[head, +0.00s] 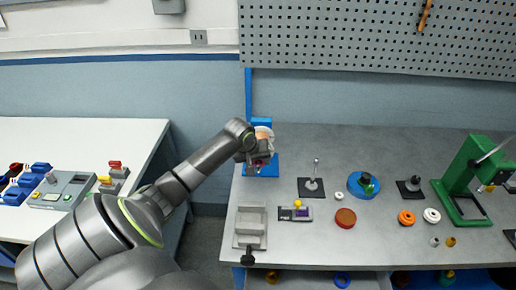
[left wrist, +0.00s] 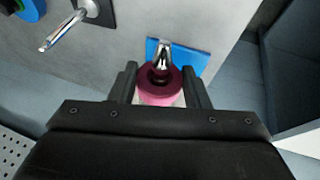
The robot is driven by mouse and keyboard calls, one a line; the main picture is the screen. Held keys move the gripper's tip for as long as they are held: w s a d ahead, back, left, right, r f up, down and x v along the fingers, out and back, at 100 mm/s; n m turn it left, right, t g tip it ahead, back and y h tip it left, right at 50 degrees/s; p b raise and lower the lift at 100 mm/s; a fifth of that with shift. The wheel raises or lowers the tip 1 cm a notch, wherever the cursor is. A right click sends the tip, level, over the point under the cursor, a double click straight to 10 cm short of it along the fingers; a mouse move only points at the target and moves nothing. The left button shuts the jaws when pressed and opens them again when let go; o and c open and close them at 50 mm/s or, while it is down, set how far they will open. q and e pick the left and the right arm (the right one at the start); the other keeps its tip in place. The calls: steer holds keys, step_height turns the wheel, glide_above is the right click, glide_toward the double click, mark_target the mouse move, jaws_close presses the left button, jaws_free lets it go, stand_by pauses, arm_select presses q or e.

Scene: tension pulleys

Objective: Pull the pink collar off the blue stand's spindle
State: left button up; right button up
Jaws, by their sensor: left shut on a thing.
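The blue stand (head: 262,122) is at the left end of the grey bench in the head view, with its blue base plate also showing in the left wrist view (left wrist: 195,60). The pink collar (left wrist: 161,93) shows in the left wrist view between my left gripper's fingers. The shiny metal spindle (left wrist: 163,55) shows at the collar's dark hole; how far it passes through is hidden. My left gripper (left wrist: 160,70) is shut on the collar from both sides. In the head view the left gripper (head: 262,160) covers most of the collar and spindle. My right gripper is not in view.
A metal lever on a dark plate (head: 311,187) stands right of the stand. A grey tray (head: 250,225) lies in front. Discs, rings and a green press (head: 465,180) are farther right. A pegboard (head: 380,35) is behind the bench. A gap separates the left white table (head: 100,135).

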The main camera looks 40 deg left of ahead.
mark_target(258, 170)
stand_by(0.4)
arm_select(q)
steer(key=shift+s+d+p, duration=0.4)
steer(key=shift+s+d, duration=0.25)
steer(key=shift+s, duration=0.15)
steer(key=shift+s+d, duration=0.5)
steer(key=shift+s, duration=0.05)
steer(key=shift+s, duration=0.1)
steer(key=shift+s+d, duration=1.1)
steer(key=shift+s, duration=0.15)
steer(key=shift+s+d, duration=0.1)
steer(key=shift+s+d, duration=0.4)
steer(key=shift+s, duration=0.05)
